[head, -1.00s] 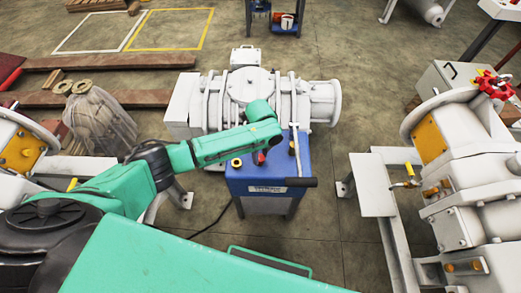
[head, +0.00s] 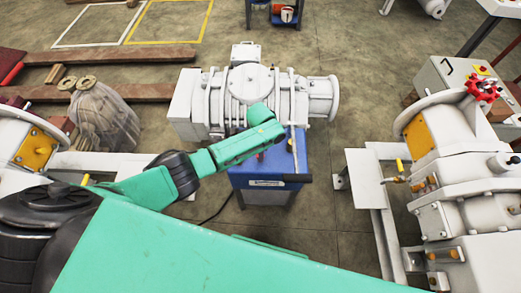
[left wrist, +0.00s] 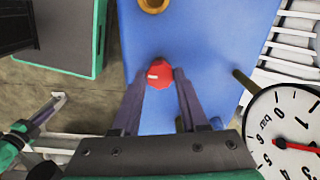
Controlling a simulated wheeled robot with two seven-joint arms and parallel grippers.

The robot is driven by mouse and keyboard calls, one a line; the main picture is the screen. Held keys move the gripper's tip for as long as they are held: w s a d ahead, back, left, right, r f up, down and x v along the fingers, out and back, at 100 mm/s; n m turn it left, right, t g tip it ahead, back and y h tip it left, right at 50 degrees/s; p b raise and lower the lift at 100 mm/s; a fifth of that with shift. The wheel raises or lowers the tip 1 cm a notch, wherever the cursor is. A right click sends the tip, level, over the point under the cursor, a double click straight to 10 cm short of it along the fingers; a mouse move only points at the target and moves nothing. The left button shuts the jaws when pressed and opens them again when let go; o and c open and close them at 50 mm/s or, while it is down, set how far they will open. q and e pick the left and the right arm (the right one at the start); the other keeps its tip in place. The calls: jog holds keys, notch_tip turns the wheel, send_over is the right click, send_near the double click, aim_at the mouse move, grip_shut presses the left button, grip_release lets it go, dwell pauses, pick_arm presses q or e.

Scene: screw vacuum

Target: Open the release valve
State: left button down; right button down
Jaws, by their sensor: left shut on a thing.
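A blue cart (head: 268,172) stands in front of a large white pump (head: 255,95) in the head view. On its top is a small red knob (left wrist: 159,74), which shows best in the left wrist view; I take it for the release valve's knob. My left gripper (left wrist: 160,84) reaches down over the cart, its two dark fingers shut on the red knob from both sides. In the head view the arm's green end covers most of the gripper. My right gripper is not in view.
A white pressure gauge (left wrist: 290,140) with a red needle is close to the right of the left gripper. A brass ring (left wrist: 153,4) lies beyond the knob. White machinery (head: 465,170) stands at the right.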

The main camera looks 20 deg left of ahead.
pick_arm(q)
jog(key=shift+w+r+n, duration=0.1)
jog(key=shift+n, duration=0.5)
jog(key=shift+c, duration=2.2)
grip_release()
notch_tip(320, 180, up, 14)
jog(key=p, duration=0.2)
jog(key=shift+r, duration=0.25)
